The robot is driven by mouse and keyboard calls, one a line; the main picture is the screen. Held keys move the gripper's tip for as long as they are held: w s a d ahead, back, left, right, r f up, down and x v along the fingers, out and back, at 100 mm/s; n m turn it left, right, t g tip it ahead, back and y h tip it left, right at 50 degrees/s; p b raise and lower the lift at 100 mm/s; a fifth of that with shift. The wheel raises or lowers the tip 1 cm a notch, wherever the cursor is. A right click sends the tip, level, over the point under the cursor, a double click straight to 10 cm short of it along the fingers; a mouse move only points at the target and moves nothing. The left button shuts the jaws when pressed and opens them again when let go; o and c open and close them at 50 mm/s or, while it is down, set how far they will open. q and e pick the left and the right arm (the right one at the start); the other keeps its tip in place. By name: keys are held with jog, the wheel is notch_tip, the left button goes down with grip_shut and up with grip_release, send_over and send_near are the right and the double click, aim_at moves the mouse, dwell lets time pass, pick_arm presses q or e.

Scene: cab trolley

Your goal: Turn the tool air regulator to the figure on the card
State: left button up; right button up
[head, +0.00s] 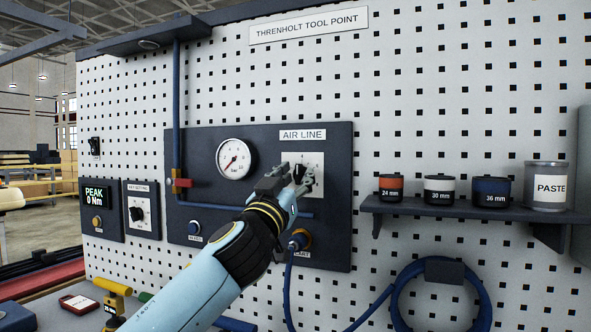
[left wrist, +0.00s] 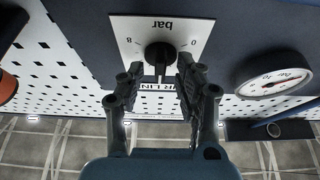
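The regulator knob (head: 298,173) is black and sits on a white scale plate (head: 316,160) under the AIR LINE label. In the left wrist view the knob (left wrist: 159,56) shows upside down on its plate, which reads bar, 0 and 8. My left gripper (head: 291,183) is at the knob, with fingers apart. In the left wrist view the left gripper (left wrist: 160,75) has one finger on each side of the knob, and gaps show between them. The round pressure gauge (head: 234,159) is left of the knob; its needle is too small to read surely. I see no card with a readable figure.
A blue pipe (head: 177,110) with a red valve handle (head: 182,183) runs down left of the gauge. A blue hose (head: 288,290) hangs from a coupling below the knob. A shelf (head: 460,209) with sockets and a PASTE tin (head: 547,187) stands out at the right.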

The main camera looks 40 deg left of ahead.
pick_arm(q)
jog(key=shift+w, duration=0.2)
jog(key=shift+c, duration=0.4)
grip_shut()
jog(key=shift+m, duration=0.5)
jog(key=m+h, duration=0.1)
jog(key=m, duration=0.2)
jog(key=shift+a+r+h+p, duration=0.1)
jog(key=shift+h+p, duration=0.3)
jog(key=m+h+p, duration=0.1)
jog(key=m, duration=0.1)
jog(key=shift+m+h, duration=0.3)
jog(key=m+h+p, duration=0.1)
jog(key=m+p, duration=0.2)
jog(key=m+g+h+p, duration=0.1)
jog(key=m+h+p, duration=0.1)
jog(key=m+p, duration=0.1)
jog(key=shift+r+m+p, duration=0.2)
jog(key=shift+m+p, duration=0.2)
jog(key=shift+p, duration=0.25)
jog(key=shift+s+f+m+g+h+p, duration=0.15)
jog(key=shift+m+g+h+p, duration=0.1)
jog(key=shift+m+p, duration=0.6)
jog(key=shift+w+f+m+g+h+p, duration=0.2)
jog(key=shift+m+p, duration=0.35)
jog(key=shift+p, duration=0.5)
